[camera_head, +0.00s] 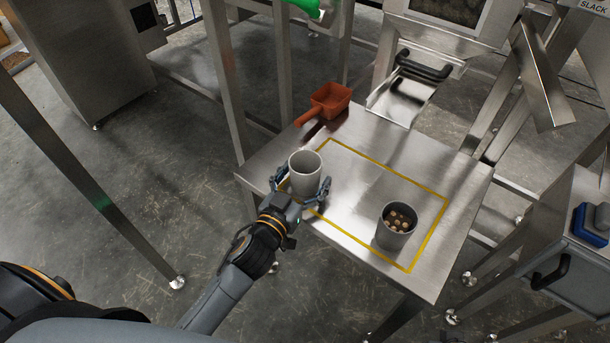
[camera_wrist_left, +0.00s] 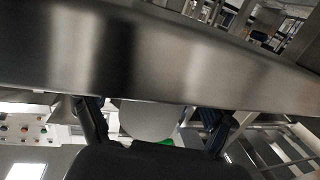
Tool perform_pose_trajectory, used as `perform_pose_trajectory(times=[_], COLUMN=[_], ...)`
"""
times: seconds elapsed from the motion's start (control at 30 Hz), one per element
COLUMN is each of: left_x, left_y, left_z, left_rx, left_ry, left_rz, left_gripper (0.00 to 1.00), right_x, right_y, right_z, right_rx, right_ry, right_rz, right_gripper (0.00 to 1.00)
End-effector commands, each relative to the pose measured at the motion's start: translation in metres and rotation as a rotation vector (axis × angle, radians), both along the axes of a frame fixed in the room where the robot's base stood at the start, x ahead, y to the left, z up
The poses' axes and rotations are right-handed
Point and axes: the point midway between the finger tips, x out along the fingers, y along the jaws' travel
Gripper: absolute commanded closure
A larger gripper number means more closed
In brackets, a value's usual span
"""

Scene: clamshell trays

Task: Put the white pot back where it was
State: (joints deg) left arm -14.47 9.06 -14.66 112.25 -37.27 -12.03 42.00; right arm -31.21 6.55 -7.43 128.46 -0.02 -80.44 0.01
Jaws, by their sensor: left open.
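A white pot (camera_head: 306,172), which looks empty, stands upright on the steel table (camera_head: 345,160) at the left edge of the yellow-outlined rectangle. My left gripper (camera_head: 303,190) is open, with one finger on each side of this pot. Whether the fingers touch it I cannot tell. In the left wrist view the pot (camera_wrist_left: 150,118) shows between the two dark fingers, partly hidden by the gripper body. My right gripper is not in view.
A red-orange scoop (camera_head: 330,100) lies at the table's back left corner. A metal chute with a black handle (camera_head: 424,68) stands behind the table. The middle of the outlined rectangle is clear. Steel frame posts (camera_head: 220,80) rise behind the table's left side.

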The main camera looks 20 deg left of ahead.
Motion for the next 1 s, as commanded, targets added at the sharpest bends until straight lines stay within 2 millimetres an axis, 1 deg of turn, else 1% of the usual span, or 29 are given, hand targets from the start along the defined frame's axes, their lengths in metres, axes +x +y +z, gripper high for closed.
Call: perform_pose_trajectory(times=[0.2, 0.23, 0.27, 0.33, 0.6, 0.7, 0.83, 1.0], left_x=[0.0, 0.0, -0.004, -0.015, -0.071, -0.089, -0.106, -0.116], left_y=[0.0, 0.0, 0.0, 0.002, 0.011, 0.014, 0.017, 0.02], left_z=[0.003, 0.004, 0.003, 0.002, 0.005, 0.007, 0.007, 0.007], left_rx=[0.001, 0.001, 0.0, -0.002, -0.002, -0.001, -0.002, 0.003], left_ry=[0.0, -0.001, 0.002, 0.003, 0.005, 0.004, 0.003, 0.009], left_rz=[0.0, 0.0, 0.0, 0.0, 0.001, 0.001, 0.0, 0.006], left_gripper=[0.17, 0.17, 0.17, 0.17, 0.17, 0.17, 0.17, 0.17], right_x=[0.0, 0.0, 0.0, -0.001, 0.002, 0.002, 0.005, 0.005], right_y=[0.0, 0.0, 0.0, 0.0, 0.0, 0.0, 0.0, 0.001], right_z=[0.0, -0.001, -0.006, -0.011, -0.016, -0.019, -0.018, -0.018], right_rx=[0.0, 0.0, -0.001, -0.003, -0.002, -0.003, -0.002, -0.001], right_ry=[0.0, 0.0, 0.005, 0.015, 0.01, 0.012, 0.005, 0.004], right_rz=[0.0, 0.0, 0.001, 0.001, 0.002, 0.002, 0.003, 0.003], right_gripper=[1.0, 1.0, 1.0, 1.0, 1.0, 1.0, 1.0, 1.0])
